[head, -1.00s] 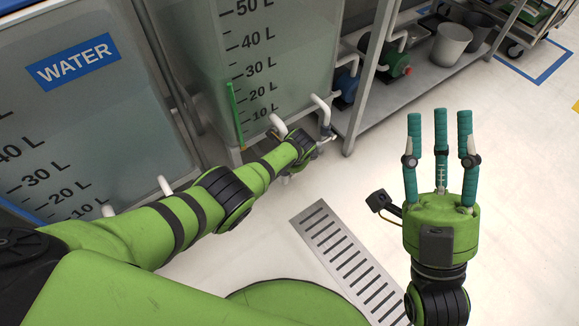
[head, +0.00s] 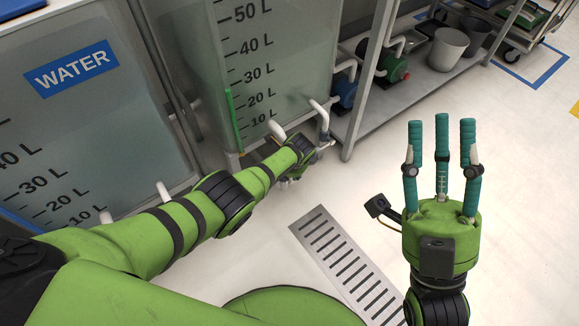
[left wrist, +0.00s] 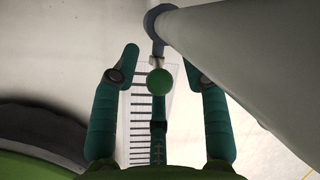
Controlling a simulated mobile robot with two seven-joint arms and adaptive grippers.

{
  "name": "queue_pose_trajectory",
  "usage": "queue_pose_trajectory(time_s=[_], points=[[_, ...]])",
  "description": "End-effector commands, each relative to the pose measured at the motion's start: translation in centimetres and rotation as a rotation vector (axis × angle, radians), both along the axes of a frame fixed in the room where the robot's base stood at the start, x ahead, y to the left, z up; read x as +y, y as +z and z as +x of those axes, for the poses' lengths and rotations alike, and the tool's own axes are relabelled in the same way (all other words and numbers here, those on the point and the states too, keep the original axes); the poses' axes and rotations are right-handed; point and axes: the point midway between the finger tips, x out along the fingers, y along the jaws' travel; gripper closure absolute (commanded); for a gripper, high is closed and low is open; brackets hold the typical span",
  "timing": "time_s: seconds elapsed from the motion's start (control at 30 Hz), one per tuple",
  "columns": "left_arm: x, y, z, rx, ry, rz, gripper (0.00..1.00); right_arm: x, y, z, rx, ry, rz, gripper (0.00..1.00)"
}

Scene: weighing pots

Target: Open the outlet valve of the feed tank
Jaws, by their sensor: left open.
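A valve lever with a green ball knob (left wrist: 159,82) shows in the left wrist view, on a dark blue-grey fitting (left wrist: 155,28) beside a thick grey pipe (left wrist: 235,55). My left gripper (left wrist: 163,62) is open, with its teal fingers on both sides of the knob and one below it. I cannot tell whether any finger touches the knob. My right gripper (head: 441,122) is open and empty, fingers upward.
A tank labelled WATER (head: 72,68) stands to the left. A metal shelf (head: 415,88) with pumps and grey pots (head: 449,48) is behind, at the right. A floor drain grate (head: 345,262) lies in front. The pale floor at right is clear.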

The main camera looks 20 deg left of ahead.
Motion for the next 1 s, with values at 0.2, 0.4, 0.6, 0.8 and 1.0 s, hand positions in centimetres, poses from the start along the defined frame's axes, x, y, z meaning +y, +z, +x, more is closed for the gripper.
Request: queue_pose_trajectory(time_s=[0.2,0.4,0.6,0.8,1.0], points=[[-0.3,0.8,-0.2,-0.001,0.0,-0.002,0.54,0.0,0.0,0.0,0.0,0.0,0.0,0.6],[-0.5,2.3,-0.8,-0.001,0.0,-0.002,0.54,0.0,0.0,0.0,0.0,0.0,0.0,0.6],[-1.0,4.8,-1.4,-0.003,0.0,-0.001,0.54,0.0,0.0,0.0,0.0,0.0,0.0,0.6],[-1.5,7.7,-2.3,-0.003,0.0,0.0,0.54,0.0,0.0,0.0,0.0,0.0,0.0,0.6],[-2.0,10.1,-3.1,-0.003,0.0,0.001,0.54,0.0,0.0,0.0,0.0,0.0,0.0,0.6]])
